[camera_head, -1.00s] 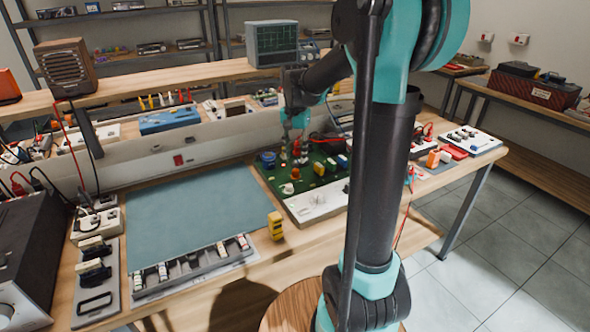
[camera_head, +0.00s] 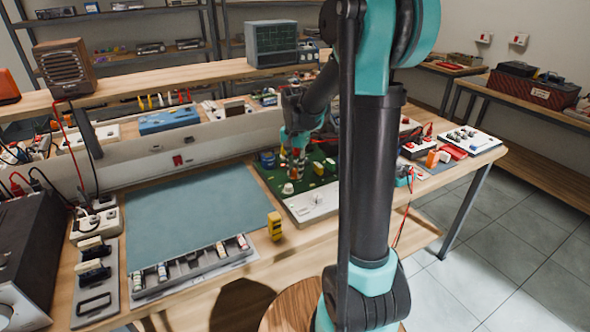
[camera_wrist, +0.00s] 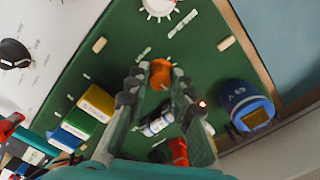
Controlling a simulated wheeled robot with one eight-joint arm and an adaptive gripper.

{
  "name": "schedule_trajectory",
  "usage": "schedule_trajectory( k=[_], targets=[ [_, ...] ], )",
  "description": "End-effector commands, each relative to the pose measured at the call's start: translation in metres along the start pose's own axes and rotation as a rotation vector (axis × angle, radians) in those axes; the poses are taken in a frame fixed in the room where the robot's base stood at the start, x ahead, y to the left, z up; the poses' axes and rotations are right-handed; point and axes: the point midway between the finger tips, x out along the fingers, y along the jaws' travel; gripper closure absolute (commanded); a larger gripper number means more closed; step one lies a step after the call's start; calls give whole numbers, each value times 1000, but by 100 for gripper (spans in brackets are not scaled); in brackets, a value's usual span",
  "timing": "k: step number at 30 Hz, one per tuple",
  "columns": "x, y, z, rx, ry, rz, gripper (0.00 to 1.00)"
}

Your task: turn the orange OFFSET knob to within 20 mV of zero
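The orange knob (camera_wrist: 160,76) stands on a green circuit board (camera_wrist: 205,55) in the wrist view. My gripper (camera_wrist: 159,80) has one dark finger on each side of the knob. The fingers look apart, with the knob between their tips; I cannot tell whether they touch it. No readable voltage shows in either view.
Near the knob are a blue round part (camera_wrist: 247,104), a white knob (camera_wrist: 160,6), a yellow block (camera_wrist: 97,102) and a small cylinder (camera_wrist: 157,123). A yellow object (camera_head: 275,225) stands at the bench front. A blue mat (camera_head: 190,215) lies clear at left.

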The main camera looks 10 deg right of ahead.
Motion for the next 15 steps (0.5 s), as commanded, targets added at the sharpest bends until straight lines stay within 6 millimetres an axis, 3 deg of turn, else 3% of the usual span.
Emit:
schedule_trajectory(
  k=[1,4,15],
  targets=[
    [0,0,0,0,0,0,88],
    [0,0,0,0,0,0,100],
    [0,0,0,-35,0,0,100]
  ],
)
